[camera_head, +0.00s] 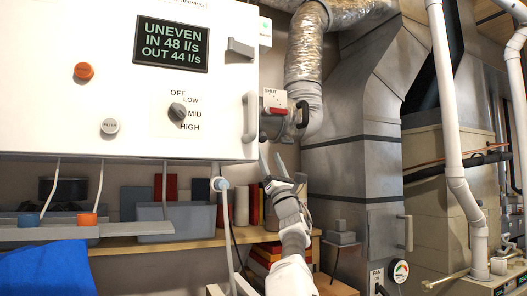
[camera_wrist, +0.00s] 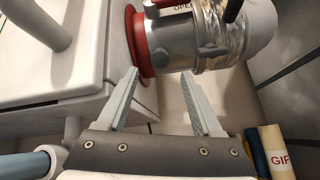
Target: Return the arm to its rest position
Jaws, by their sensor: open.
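My gripper (camera_head: 271,162) is raised on my arm, just below the duct valve at the right side of the white control box (camera_head: 215,100). In the wrist view its two fingers (camera_wrist: 160,75) are spread apart with nothing between them. The duct valve (camera_wrist: 195,40), with a red ring at its box end, lies just beyond the fingertips; a small gap seems to separate them, but contact is hard to rule out.
The box display (camera_head: 172,44) reads UNEVEN, IN 48 l/s, OUT 44 l/s. A wooden shelf (camera_head: 160,246) with bins stands below the box. A hose (camera_head: 226,215) hangs left of my arm. The grey metal duct (camera_head: 350,160) stands close on the right.

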